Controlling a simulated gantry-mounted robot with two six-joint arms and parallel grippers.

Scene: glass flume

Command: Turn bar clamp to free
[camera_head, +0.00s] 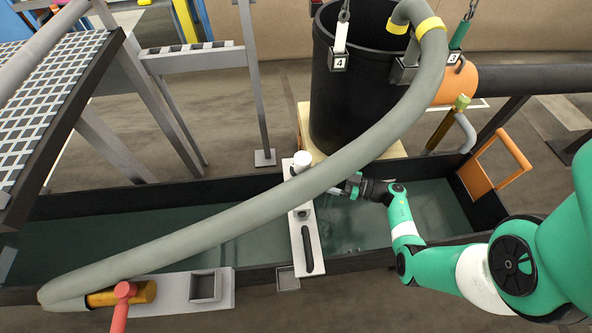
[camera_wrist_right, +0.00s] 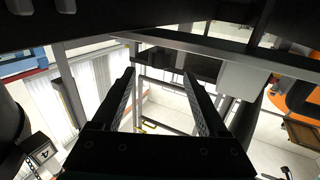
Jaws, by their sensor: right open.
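A pale slotted bar (camera_head: 312,258) lies across the flume from wall to wall. A white round cap (camera_head: 302,162) stands at its far end, and a small grey fitting (camera_head: 302,212) sits near its middle. I cannot tell which of these is the clamp's turning part. A thick grey hose (camera_head: 240,212) passes over the bar and hides part of it. My right gripper (camera_head: 343,189) is just right of the bar, close to the hose, above the water. In the right wrist view its two fingers (camera_wrist_right: 159,78) are apart with nothing between them. My left gripper is not in view.
The flume (camera_head: 120,195) holds dark water. A large black tank (camera_head: 340,110) stands behind it, with hanging weights (camera_head: 338,60) above. An orange frame (camera_head: 492,165) is at the flume's right end. A red-handled valve (camera_head: 122,292) is at front left.

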